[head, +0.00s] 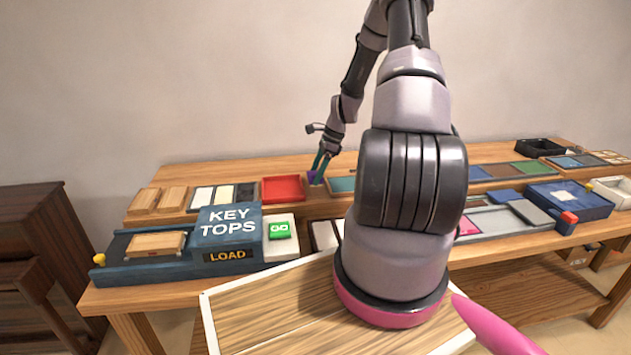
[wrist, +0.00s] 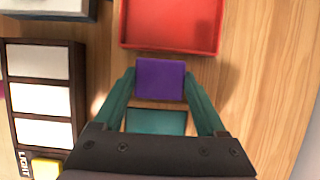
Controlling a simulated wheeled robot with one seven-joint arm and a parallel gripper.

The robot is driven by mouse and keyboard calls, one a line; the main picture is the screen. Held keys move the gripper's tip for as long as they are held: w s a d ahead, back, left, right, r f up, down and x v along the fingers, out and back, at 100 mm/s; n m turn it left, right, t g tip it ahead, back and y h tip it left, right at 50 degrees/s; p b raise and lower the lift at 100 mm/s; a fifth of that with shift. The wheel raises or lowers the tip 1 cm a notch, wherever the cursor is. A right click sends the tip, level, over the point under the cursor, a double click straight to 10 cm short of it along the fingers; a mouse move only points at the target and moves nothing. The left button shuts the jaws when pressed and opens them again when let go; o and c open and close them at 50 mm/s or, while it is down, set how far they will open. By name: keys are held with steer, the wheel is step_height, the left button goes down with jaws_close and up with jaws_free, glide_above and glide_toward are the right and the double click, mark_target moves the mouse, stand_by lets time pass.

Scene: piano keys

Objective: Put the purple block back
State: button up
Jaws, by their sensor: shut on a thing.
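The purple block (wrist: 160,79) is between the two green fingers of my gripper (wrist: 160,84) in the wrist view. My gripper is shut on it. In the head view my gripper (head: 318,172) is over the back part of the table, just right of the red tray (head: 283,189), and the purple block (head: 312,176) shows small there. In the wrist view the red tray (wrist: 172,47) lies just beyond the block and looks empty. A teal panel (wrist: 156,122) shows below the block, between the fingers. I cannot tell whether the block touches the table.
A dark rack with pale tiles (wrist: 42,98) and a yellow button (wrist: 46,167) is at the left in the wrist view. The blue KEY TOPS box (head: 228,228) and green GO button (head: 279,231) are at the front left. Bare wood is at right in the wrist view.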

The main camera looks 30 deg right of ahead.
steer(key=shift+f, duration=1.35)
steer(key=shift+d+f, duration=0.1)
steer(key=shift+f, duration=0.05)
steer(key=o, duration=1.5)
steer(key=shift+o, duration=0.2)
steer(key=v, duration=1.2)
steer(key=s+a+r+n+h, duration=0.2)
steer(key=a+r+n, duration=0.3)
steer(key=r, duration=0.7)
steer(key=s+a+r+n+t, duration=0.2)
steer(key=s+a+r+n, duration=0.35)
steer(key=r, duration=0.55)
steer(key=s+a+r+n+t, duration=0.2)
steer(key=s+a+r+n, duration=0.1)
steer(key=s, duration=0.6)
steer(key=s+a+r+n+t, duration=0.2)
steer(key=s+a+r, duration=0.4)
steer(key=s, duration=0.3)
steer(key=shift+a+r+n, duration=0.25)
steer(key=shift+a+n, duration=0.3)
steer(key=shift+n, duration=0.2)
